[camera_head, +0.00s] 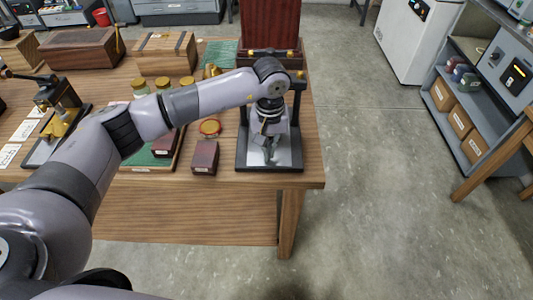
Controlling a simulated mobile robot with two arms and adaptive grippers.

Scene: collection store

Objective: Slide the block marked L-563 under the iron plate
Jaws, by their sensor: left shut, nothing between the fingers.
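My left gripper (269,155) points down over the pale bed of a black-framed stand (240,163) at the table's right front corner. Its fingers are shut and empty. A dark red block (205,153) with a small white label on its front stands left of this stand, apart from the gripper. A similar labelled block (163,148) is farther left, partly hidden by my arm. The lettering is too small to read, so I cannot tell which is L-563. I cannot make out the iron plate for certain; my gripper and forearm cover part of the stand. My right gripper is out of view.
Behind the blocks are gold-lidded jars (140,86), a round amber-coloured dish (209,128) and wooden boxes (165,54). A tall dark red panel (270,25) rises behind the stand. Bare floor (390,190) lies right of the wooden table (220,188).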

